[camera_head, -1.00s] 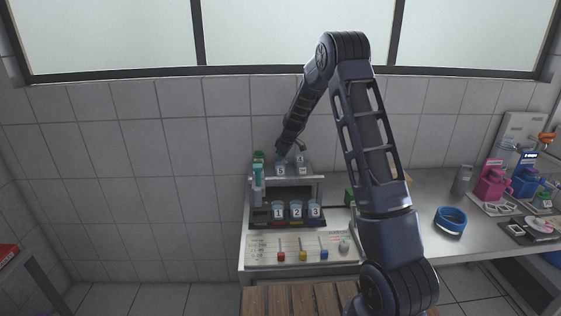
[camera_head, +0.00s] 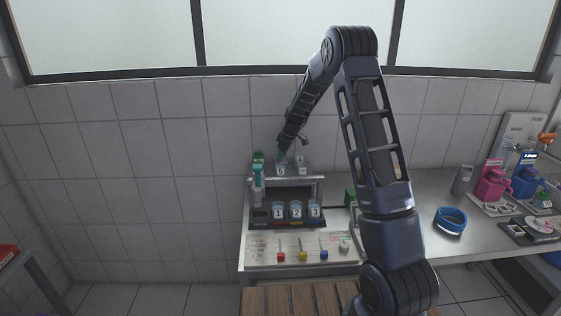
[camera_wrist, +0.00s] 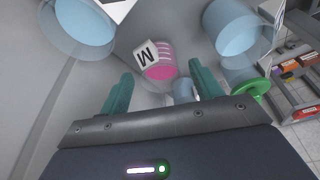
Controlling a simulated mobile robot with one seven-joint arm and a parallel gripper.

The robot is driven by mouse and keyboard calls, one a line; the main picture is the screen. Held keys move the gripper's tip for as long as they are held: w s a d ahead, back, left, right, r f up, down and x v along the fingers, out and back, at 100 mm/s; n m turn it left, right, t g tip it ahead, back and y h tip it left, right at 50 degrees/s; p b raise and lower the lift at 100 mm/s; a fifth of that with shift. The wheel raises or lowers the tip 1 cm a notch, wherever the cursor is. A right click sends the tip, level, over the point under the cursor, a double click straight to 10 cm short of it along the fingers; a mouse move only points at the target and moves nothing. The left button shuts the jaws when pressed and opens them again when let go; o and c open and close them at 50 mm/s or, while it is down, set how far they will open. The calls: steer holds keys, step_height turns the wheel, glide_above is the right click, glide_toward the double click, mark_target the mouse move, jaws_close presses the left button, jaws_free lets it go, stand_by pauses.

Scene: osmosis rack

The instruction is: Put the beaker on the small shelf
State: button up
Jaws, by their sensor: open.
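My gripper (camera_head: 283,148) is at the top of the grey rack (camera_head: 288,182), close to two small numbered containers there, a left one (camera_head: 281,170) and a right one (camera_head: 302,169). In the wrist view my gripper (camera_wrist: 160,70) has its two green fingers spread, with nothing held between them. Clear beakers with pale blue contents appear beyond the fingers, at upper left (camera_wrist: 80,28) and upper right (camera_wrist: 235,32). I cannot tell which beaker or which level of the rack the task means.
Numbered beakers 1 (camera_head: 278,211), 2 (camera_head: 296,210) and 3 (camera_head: 314,210) stand on the rack's lower level.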

steer(key=s+d+r+m, duration=0.2)
steer(key=s+d+r, duration=0.3)
steer(key=r, duration=0.4)
steer(key=s+d+r+m, duration=0.1)
steer(key=s+d+r, duration=0.2)
steer(key=s+r, duration=0.55)
steer(key=s+d+r+m+t+h, duration=0.1)
steer(key=s+d+r+m, duration=0.15)
steer(key=s, duration=0.55)
steer(key=s+d+r+m+t, duration=0.1)
steer(key=s+d+r+m, duration=0.2)
steer(key=s, duration=0.5)
steer(key=s+d+r+m+h, duration=0.15)
steer(key=s+d, duration=0.25)
steer(key=s, duration=0.4)
steer(key=s+d+f+m, duration=0.1)
steer(key=s, duration=0.5)
steer(key=s+d+f+m+t, duration=0.1)
steer(key=s+d+m, duration=0.1)
steer(key=s, duration=0.3)
steer(key=shift+s+f+m+h, duration=0.3)
steer(key=shift+s+f+h, duration=0.05)
steer(key=shift+s, duration=0.05)
steer(key=shift+o, duration=0.2)
